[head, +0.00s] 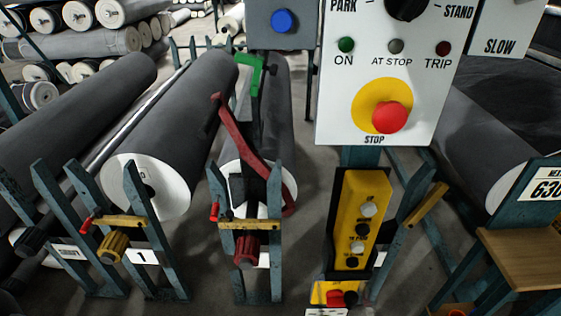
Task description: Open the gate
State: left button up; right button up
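No part that I can make out as either of my grippers shows in the head view. Which part is the gate is not certain. A yellow bar with a red end handle (250,224) lies level across the front of the middle roll stand. A similar yellow bar (118,221) lies across the stand to its left, marked 1. A third yellow bar (427,205), right of the control panel, is tilted upward. A long red lever (240,136) and a green bracket (249,72) show above the middle roll, on dark parts.
A white control panel (345,115) with a red stop button stands close at centre right. A yellow button box (360,215) hangs below it. Large grey rolls (195,115) lie in teal stands. A wooden shelf (525,255) is at lower right. Grey floor shows between stands.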

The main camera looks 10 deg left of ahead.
aim_at(229, 223)
jog(key=j+z, duration=0.1)
jog(key=z, duration=0.35)
jog(key=j+z, duration=0.15)
jog(key=z, duration=0.3)
jog(key=k+j+z, duration=0.1)
jog(key=j+z, duration=0.25)
jog(key=k+j+z, duration=0.15)
jog(key=j+z, duration=0.2)
jog(key=k+j, duration=0.25)
jog(key=j, duration=0.2)
jog(key=k+j+z, duration=0.15)
jog(key=j, duration=0.35)
jog(key=k+j, duration=0.35)
jog(key=j+z, duration=0.05)
jog(key=j, duration=0.05)
